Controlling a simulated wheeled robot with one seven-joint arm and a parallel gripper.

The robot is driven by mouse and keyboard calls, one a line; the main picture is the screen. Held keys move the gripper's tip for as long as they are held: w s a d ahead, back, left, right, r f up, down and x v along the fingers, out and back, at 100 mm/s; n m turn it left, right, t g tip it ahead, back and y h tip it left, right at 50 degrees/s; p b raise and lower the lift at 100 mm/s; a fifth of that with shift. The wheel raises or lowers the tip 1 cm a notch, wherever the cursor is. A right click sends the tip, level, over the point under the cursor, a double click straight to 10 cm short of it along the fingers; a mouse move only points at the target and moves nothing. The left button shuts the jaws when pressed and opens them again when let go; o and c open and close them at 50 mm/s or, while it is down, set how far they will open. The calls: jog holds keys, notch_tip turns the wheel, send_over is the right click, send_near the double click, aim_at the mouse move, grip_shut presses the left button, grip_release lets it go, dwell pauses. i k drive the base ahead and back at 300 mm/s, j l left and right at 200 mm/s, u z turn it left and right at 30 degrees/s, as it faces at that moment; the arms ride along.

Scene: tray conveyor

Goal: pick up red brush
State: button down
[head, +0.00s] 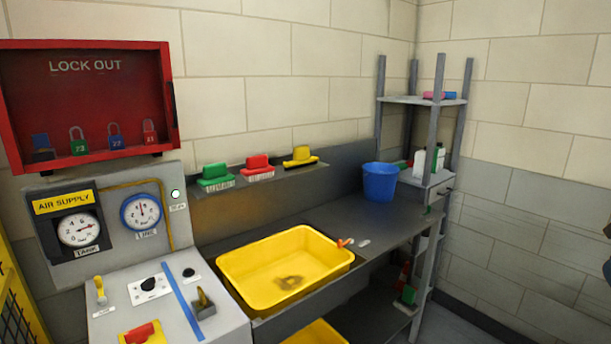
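The red brush (258,165) has pale bristles and rests bristles down on a narrow grey ledge (228,185) along the back wall. It sits between a green brush (215,176) on its left and a yellow brush (300,156) on its right, with gaps between them. The whole red brush shows and nothing covers it. My gripper is not in view.
Below the ledge, a yellow basin (330,257) is set in the grey counter (375,233). A blue bucket (380,182) stands at the counter's back right, beside a shelf rack (438,100). A control panel (110,302) and red lock-out box (82,66) are on the left.

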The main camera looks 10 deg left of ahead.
aim_at(258, 167)
jog(key=i+u, duration=0.1)
jog(key=u, duration=0.3)
jog(key=i+u, duration=0.1)
jog(key=u, duration=0.35)
jog(key=i+l+u, duration=0.2)
jog(key=i+l, duration=0.2)
jog(key=i+l+u, duration=0.45)
jog(key=i+l, duration=0.15)
jog(key=l, duration=0.3)
jog(key=i+l, duration=0.3)
jog(key=l, duration=0.2)
